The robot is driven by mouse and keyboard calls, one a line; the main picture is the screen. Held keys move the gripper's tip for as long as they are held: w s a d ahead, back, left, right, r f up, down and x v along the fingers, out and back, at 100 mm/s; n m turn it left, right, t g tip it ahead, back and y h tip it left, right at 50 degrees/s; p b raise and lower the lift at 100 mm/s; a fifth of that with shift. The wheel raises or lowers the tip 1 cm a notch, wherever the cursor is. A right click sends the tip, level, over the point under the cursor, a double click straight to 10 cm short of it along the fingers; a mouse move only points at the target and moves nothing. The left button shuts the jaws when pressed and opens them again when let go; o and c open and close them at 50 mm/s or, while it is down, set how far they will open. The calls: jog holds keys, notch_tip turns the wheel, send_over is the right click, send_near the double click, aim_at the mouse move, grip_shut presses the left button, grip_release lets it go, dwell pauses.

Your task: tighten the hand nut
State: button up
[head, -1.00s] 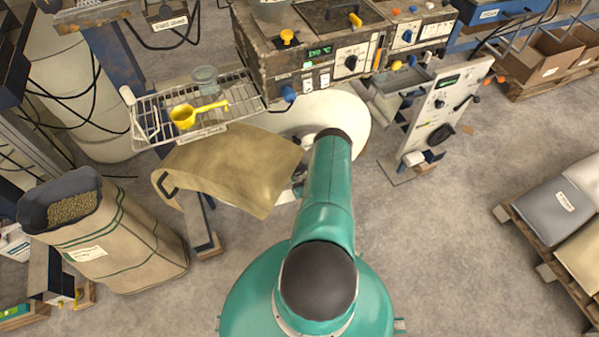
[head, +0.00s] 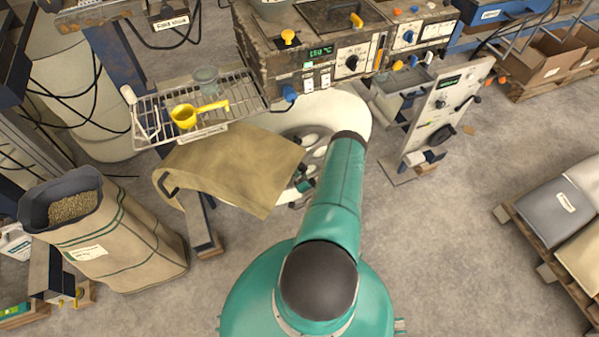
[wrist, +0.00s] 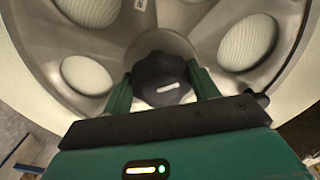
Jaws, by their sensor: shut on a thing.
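The black hand nut (wrist: 160,78) shows in the middle of the wrist view, at the hub of a metal reel flange (wrist: 215,30) with round openings. It is a lobed knob with a small white mark on its face. My gripper (wrist: 161,88) has its two green fingers on either side of the nut, shut on it. In the head view the spoked reel (head: 318,150) is partly visible behind my green arm. The nut and my fingertips cannot be made out clearly there.
A tan sheet (head: 235,165) hangs left of the reel, below a wire rack (head: 150,122) with a yellow scoop (head: 184,116). The control box (head: 320,60) stands behind. A panel (head: 440,110) stands to the right. Open floor lies at the right front.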

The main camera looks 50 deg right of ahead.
jog(key=m, duration=0.4)
jog(key=shift+m, duration=0.3)
jog(key=shift+r+m, duration=0.1)
jog(key=shift+m, duration=1.5)
jog(key=o, duration=1)
jog(key=v, duration=1.4)
